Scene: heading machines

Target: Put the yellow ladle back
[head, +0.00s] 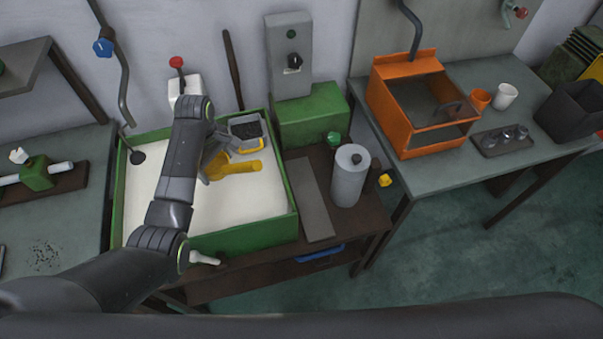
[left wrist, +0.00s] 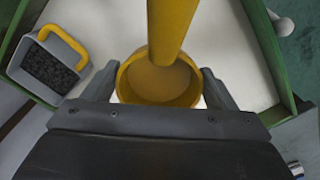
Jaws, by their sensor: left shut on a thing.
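The yellow ladle (head: 238,167) is over the white bed of the green-walled box (head: 262,234) in the head view. In the left wrist view its round cup (left wrist: 157,82) sits between my fingers, and its thick handle (left wrist: 172,28) runs up out of the frame. My left gripper (head: 212,166) is shut on the ladle; the fingers (left wrist: 157,78) flank the cup in the wrist view. Whether the ladle touches the white bed I cannot tell. My right gripper is not in view.
A grey scoop-like bin (head: 246,131) with a yellow handle and dark granules stands in the back right corner of the box. A dark round-ended tool (head: 136,157) is at its left. A grey cylinder (head: 350,176) stands on the right. An orange open box (head: 418,100) is on the far table.

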